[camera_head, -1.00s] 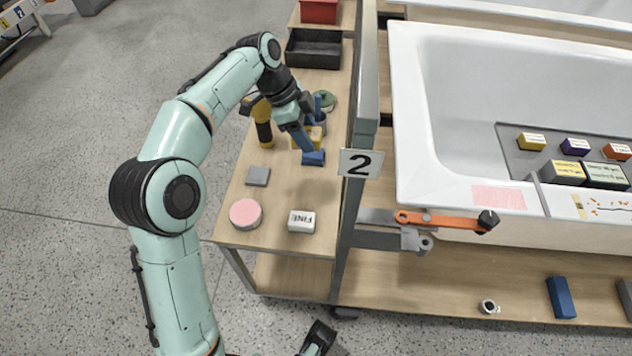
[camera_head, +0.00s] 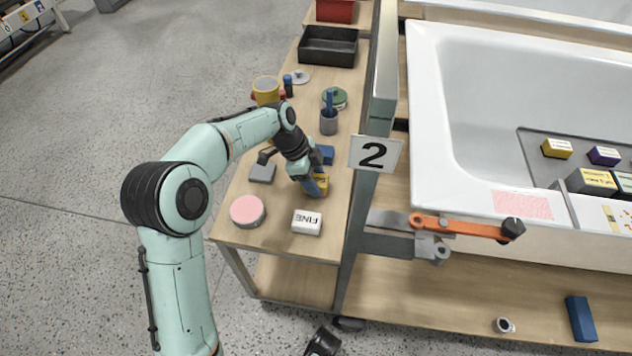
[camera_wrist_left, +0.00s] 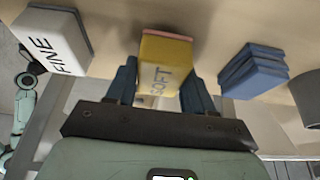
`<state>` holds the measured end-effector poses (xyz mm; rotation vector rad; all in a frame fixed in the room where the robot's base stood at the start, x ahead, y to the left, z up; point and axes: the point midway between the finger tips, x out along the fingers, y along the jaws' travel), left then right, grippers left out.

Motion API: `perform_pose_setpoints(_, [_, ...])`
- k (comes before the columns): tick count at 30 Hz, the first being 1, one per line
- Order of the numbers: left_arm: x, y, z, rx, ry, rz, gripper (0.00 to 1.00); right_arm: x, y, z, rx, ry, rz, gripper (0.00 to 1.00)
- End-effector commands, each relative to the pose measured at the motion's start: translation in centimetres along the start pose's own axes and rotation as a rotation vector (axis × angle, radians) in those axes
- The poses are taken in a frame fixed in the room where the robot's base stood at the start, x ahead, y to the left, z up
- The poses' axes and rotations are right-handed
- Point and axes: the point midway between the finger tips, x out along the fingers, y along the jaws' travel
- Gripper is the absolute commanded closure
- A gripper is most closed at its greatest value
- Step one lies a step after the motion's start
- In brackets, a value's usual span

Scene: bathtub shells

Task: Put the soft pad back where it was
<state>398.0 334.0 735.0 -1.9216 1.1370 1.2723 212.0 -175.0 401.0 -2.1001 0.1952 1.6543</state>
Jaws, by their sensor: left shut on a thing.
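The soft pad is a yellow block marked SOFT (camera_wrist_left: 165,65). In the head view a bit of the soft pad (camera_head: 322,184) shows beside my left gripper (camera_head: 314,189), which hides the rest. My left gripper (camera_wrist_left: 160,92) is shut on the pad, with one blue finger on each side of it. The pad is at the narrow side table, between the white FINE block (camera_head: 307,222) and a blue block (camera_head: 326,154). I cannot tell whether it touches the tabletop.
On the side table (camera_head: 275,235) are a pink round pad (camera_head: 247,210), a grey block (camera_head: 262,173), a grey cup (camera_head: 329,122) and a black tray (camera_head: 328,46). A grey post with a 2 sign (camera_head: 375,154) and the white bathtub (camera_head: 440,120) stand to the right.

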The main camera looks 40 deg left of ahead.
Motion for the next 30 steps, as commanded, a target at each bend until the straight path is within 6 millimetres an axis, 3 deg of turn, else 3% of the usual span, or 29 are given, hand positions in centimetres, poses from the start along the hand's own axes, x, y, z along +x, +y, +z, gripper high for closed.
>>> perform_pose_setpoints(2, [1.0, 0.0, 0.4, -0.001, 0.0, 0.001, 0.81, 0.4, 0.1, -0.4, 0.001, 0.013, 0.001, 0.0])
perform_pose_setpoints(12, [1.1, 0.0, 0.5, -0.001, 0.0, -0.001, 0.81, 0.4, 0.2, -0.3, 0.002, 0.009, 0.003, 0.0])
perform_pose_setpoints(13, [1.1, 0.0, 0.5, -0.001, 0.0, 0.0, 0.44, 0.5, 0.3, -0.2, 0.002, 0.007, 0.004, 0.0])
perform_pose_setpoints(15, [1.1, 0.0, 0.5, -0.001, 0.0, -0.001, 0.22, 0.4, 0.2, -0.2, 0.002, 0.007, 0.003, 0.0])
perform_pose_setpoints(25, [0.9, 0.0, 0.4, -0.001, 0.0, -0.001, 0.22, 0.3, 0.2, -0.3, 0.002, 0.009, 0.002, 0.0])
perform_pose_setpoints(30, [-1.3, -0.1, 0.3, -0.002, -0.001, -0.005, 0.22, -0.5, -0.1, 0.3, -0.001, -0.01, -0.001, 0.0])
